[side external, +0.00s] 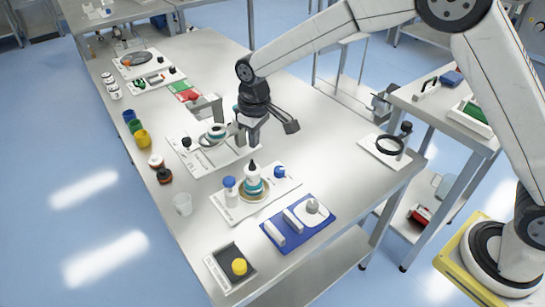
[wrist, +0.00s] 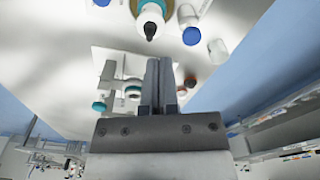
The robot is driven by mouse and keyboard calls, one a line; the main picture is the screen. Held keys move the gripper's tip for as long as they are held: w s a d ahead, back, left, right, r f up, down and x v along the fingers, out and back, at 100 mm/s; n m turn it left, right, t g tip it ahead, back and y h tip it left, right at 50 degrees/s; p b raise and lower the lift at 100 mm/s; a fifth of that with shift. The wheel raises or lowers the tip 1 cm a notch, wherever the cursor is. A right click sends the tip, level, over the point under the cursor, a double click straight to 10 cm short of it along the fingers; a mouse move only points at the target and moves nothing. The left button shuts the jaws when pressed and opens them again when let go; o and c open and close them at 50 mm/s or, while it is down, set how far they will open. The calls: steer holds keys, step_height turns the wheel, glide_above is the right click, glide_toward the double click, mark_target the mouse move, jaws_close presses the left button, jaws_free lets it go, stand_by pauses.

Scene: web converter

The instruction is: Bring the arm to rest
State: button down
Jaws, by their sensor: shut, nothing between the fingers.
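My gripper (side external: 251,137) hangs above the middle of the long metal table, over the right edge of a white board. In the wrist view the two dark fingers (wrist: 158,66) are together with nothing between them. The arm reaches in from its base at the lower right of the side view. Whether the fingertips clear the things under them is hard to tell in the side view. A white bottle with a black tip (side external: 252,178) stands in front of the gripper, and it also shows in the wrist view (wrist: 151,14).
The white board (side external: 190,166) holds a round teal-rimmed part. A blue mat (side external: 270,235) carries white blocks, beside a dark tray (side external: 222,262) with a yellow-capped item. A ring stand (side external: 390,146) is at the right edge. Bare tabletop (side external: 330,120) lies right of the gripper.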

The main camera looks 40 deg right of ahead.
steer(key=s+d+m+t, duration=0.1)
steer(key=s+d+m, duration=0.1)
steer(key=s+d, duration=0.6)
steer(key=s+d+m+t, duration=0.1)
steer(key=s+d, duration=0.6)
steer(key=s, duration=0.7)
steer(key=shift+d+r+m, duration=0.2)
steer(key=shift+d+m, duration=0.15)
steer(key=shift+m, duration=0.45)
